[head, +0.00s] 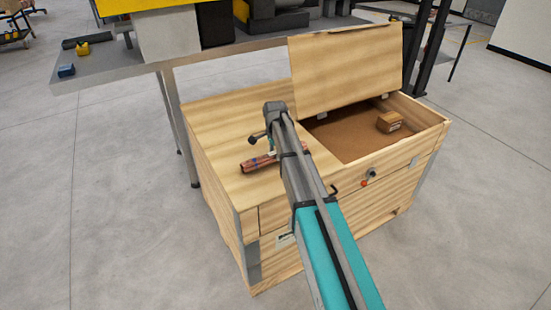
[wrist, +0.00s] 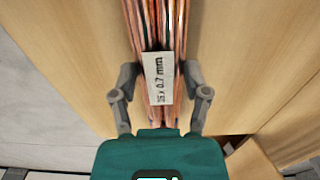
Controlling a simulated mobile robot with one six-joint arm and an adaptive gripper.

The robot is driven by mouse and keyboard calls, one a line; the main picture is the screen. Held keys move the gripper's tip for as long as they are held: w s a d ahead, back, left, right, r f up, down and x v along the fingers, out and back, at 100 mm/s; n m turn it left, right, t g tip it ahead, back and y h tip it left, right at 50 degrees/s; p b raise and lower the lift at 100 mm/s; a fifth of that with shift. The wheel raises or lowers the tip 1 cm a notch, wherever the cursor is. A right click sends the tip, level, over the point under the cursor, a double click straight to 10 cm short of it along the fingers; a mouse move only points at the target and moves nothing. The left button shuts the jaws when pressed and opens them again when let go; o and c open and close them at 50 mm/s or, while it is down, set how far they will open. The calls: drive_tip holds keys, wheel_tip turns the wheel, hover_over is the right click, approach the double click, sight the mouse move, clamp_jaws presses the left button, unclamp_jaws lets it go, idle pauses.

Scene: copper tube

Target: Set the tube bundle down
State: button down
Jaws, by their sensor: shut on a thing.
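The copper tube bundle (head: 258,163) is at the closed left part of the wooden chest's top (head: 228,120) in the head view. I cannot tell whether it touches the wood or hangs just above it. My gripper (wrist: 160,77) is shut on the bundle, one finger on each side. In the head view my arm hides part of the bundle and most of the gripper.
The chest's right compartment (head: 345,138) is open, its lid (head: 345,70) raised. A small cardboard box (head: 389,122) lies inside. A grey workbench (head: 110,65) with tools stands behind. The chest top left of and behind the bundle is bare.

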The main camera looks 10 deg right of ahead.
sight(275, 153)
drive_tip(key=shift+f, duration=0.4)
drive_tip(key=shift+c, duration=0.4)
unclamp_jaws()
drive_tip(key=shift+r, duration=0.2)
wheel_tip(275, 153, up, 12)
drive_tip(key=p, duration=1.2)
idle(0.6)
drive_tip(key=s+n, duration=1.4)
drive_tip(key=s, duration=1.5)
drive_tip(key=shift+d, duration=0.1)
